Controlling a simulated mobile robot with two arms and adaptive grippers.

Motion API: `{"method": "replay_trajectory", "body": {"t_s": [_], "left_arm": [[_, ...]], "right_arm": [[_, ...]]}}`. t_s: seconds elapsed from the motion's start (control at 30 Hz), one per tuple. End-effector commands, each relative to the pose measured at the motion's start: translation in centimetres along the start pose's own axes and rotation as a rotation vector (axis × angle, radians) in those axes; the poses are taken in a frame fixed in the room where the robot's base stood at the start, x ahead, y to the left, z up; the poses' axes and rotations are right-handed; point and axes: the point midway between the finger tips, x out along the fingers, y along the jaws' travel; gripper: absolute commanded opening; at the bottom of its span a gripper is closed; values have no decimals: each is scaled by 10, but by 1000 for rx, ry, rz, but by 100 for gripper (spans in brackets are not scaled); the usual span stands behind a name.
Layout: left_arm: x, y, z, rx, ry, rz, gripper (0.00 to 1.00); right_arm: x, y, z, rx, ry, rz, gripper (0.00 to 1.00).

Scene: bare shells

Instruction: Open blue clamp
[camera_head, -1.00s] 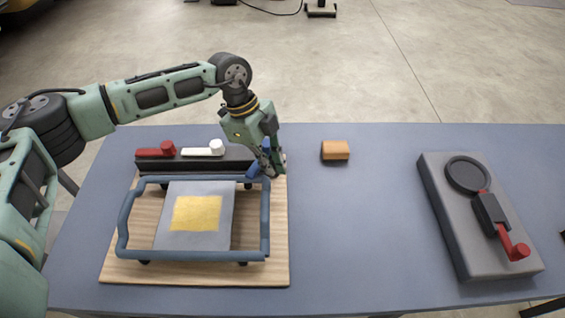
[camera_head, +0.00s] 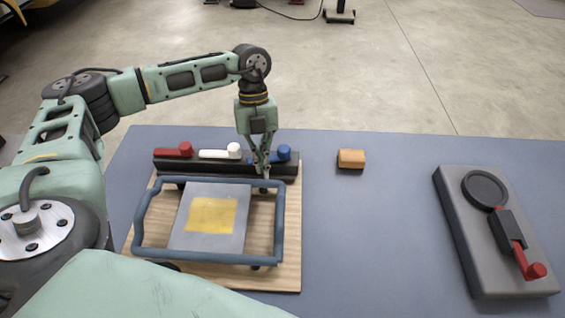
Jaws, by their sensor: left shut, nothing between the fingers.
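The blue clamp (camera_head: 283,153) sits at the right end of a dark bar along the back of a wooden board. Its round knob shows just right of my left gripper (camera_head: 263,174). The gripper points down with its fingers shut and empty, in front of or against the clamp's left part; I cannot tell if they touch. The fingers hide some of the clamp's lever. A red clamp (camera_head: 174,150) and a white clamp (camera_head: 221,152) lie to the left on the same bar. My right gripper is not in view.
A blue tube frame (camera_head: 278,228) surrounds a grey plate with a yellow square (camera_head: 212,215) on the wooden board (camera_head: 291,272). An orange block (camera_head: 351,158) lies right of the board. A grey device with a red handle (camera_head: 470,240) stands at the far right. The table between is clear.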

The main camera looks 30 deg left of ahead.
Motion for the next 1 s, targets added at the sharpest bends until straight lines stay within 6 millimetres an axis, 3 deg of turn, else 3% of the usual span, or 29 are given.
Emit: {"method": "replay_trajectory", "body": {"t_s": [0.33,1.0], "left_arm": [[-3,14,10,-18,0,-6,0],[-4,15,12,-20,0,-7,0]], "right_arm": [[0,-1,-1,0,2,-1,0],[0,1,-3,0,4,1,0]]}}
